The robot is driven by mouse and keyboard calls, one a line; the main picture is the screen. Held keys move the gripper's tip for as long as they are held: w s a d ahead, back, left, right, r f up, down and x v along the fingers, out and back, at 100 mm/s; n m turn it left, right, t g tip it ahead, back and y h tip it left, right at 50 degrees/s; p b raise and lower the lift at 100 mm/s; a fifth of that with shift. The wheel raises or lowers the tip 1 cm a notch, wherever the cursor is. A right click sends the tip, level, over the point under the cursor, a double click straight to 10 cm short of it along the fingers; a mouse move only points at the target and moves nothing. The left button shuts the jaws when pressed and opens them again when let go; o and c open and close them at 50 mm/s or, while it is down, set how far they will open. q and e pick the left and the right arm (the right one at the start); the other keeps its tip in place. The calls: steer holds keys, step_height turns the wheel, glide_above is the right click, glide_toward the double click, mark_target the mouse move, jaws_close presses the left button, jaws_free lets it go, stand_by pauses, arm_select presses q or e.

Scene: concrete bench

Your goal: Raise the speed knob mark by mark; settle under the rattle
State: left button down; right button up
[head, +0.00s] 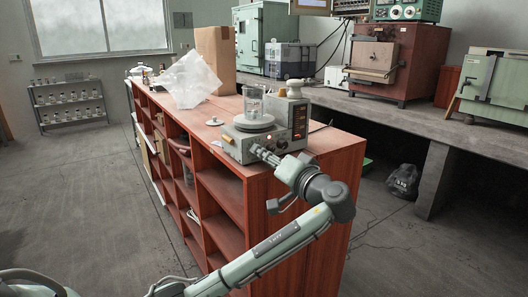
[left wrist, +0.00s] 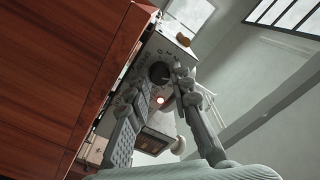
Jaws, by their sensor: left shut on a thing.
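The stirrer (head: 245,145) is a pale box with a round top plate, standing at the near end of the red cabinet. A clear glass beaker (head: 253,102) stands on its plate. A small lamp (left wrist: 160,100) glows beside the knob. My left gripper (head: 260,153) reaches the panel, and its fingers (left wrist: 158,78) are shut on the knob from both sides. In the head view the gripper hides the knob. My right gripper is not seen.
The red cabinet (head: 225,190) has open shelves on its left. A concrete bench (head: 400,112) with furnaces runs behind at right. The floor at left is clear.

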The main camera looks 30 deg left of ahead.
arm_select(q)
steer(key=c, duration=1.6)
jaws_free()
steer(key=shift+d, duration=0.1)
steer(key=v, duration=1.1)
steer(key=shift+s+d, duration=0.2)
steer(key=shift+d, duration=0.15)
steer(key=shift+d+f, duration=0.1)
